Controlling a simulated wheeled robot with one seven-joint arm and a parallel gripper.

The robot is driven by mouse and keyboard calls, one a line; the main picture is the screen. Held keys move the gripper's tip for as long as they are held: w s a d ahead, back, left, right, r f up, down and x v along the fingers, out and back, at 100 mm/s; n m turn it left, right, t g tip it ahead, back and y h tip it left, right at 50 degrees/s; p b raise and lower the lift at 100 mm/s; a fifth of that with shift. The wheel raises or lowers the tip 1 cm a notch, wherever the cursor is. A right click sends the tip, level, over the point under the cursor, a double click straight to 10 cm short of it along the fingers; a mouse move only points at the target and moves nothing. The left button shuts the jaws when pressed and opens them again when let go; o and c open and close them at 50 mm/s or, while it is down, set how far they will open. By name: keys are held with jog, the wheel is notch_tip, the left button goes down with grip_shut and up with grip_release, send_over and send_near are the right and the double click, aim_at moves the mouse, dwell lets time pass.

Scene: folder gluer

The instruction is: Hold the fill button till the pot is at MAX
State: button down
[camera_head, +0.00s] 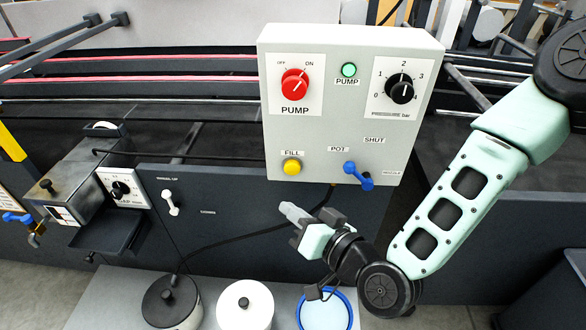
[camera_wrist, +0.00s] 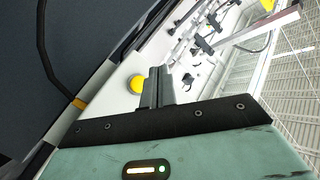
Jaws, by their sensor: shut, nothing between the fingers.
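The yellow FILL button (camera_head: 292,167) sits low on the left of the grey control box (camera_head: 250,110). It also shows in the wrist view (camera_wrist: 136,84), just left of my fingertips. My gripper (camera_head: 287,209) is shut and empty, below the button in the head view; I see no contact between them. A pot with a black lid (camera_head: 172,300) stands at the bottom left, with a black hose running to it. I cannot see any level or MAX mark on it.
The red PUMP knob (camera_head: 295,85) points towards ON and the green lamp (camera_head: 348,70) looks lit. A blue lever (camera_head: 358,176) sits right of the button. A white lidded pot (camera_head: 245,306) and a blue-rimmed container (camera_head: 325,309) stand below my gripper.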

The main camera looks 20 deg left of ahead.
aim_at(286, 170)
jog(key=w+a, duration=0.1)
jog(key=w, duration=0.6)
jog(key=shift+w+a, duration=0.15)
jog(key=shift+a, duration=0.25)
jog(key=shift+w, duration=0.2)
dwell(1.5)
jog(key=shift+w+a, duration=0.1)
jog(key=shift+w, duration=0.1)
jog(key=shift+w+a+b, duration=0.1)
jog(key=shift+w+b, duration=0.3)
jog(key=shift+w, duration=0.15)
dwell(4.5)
